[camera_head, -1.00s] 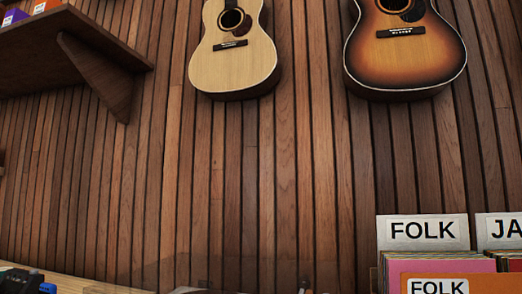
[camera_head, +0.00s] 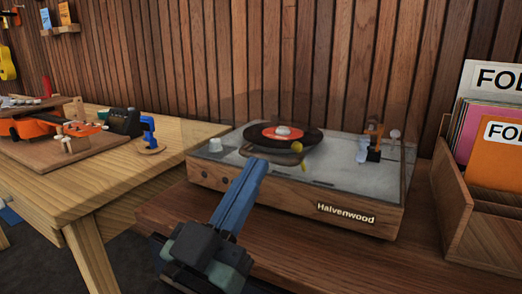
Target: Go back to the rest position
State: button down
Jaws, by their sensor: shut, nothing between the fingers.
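My gripper (camera_head: 255,166) rises from the bottom of the view, its dark body low and its long blue-grey fingers pointing up and away. The fingers lie together, shut, with nothing held. The fingertips overlap the front left part of a wooden turntable (camera_head: 280,193) labelled Halvenwood in the picture. I cannot tell whether they touch it. A black record (camera_head: 313,139) with an orange-red label lies on the turntable behind the fingertips. Small yellowish pieces show by the record's near edge.
The turntable stands on a dark wooden surface (camera_head: 410,262). A record crate (camera_head: 456,210) with FOLK cards is at right. A light wooden workbench (camera_head: 108,196) at left holds an orange instrument (camera_head: 40,127) and a blue tool (camera_head: 148,130). A slatted wall closes the back.

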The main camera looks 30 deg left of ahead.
jog(key=shift+s+f, duration=0.35)
jog(key=s+d+r+t+p, duration=0.2)
jog(key=d+r, duration=0.7)
jog(key=r, duration=0.2)
jog(key=s+d+r+t+p, duration=0.2)
jog(key=d+r, duration=0.6)
jog(key=r, duration=0.4)
notch_tip(320, 180, up, 38)
jog(key=p, duration=3.8)
jog(key=shift+s+a+y, duration=0.15)
jog(key=shift+a+y, duration=0.05)
jog(key=shift+y, duration=0.2)
jog(key=shift+f, duration=0.1)
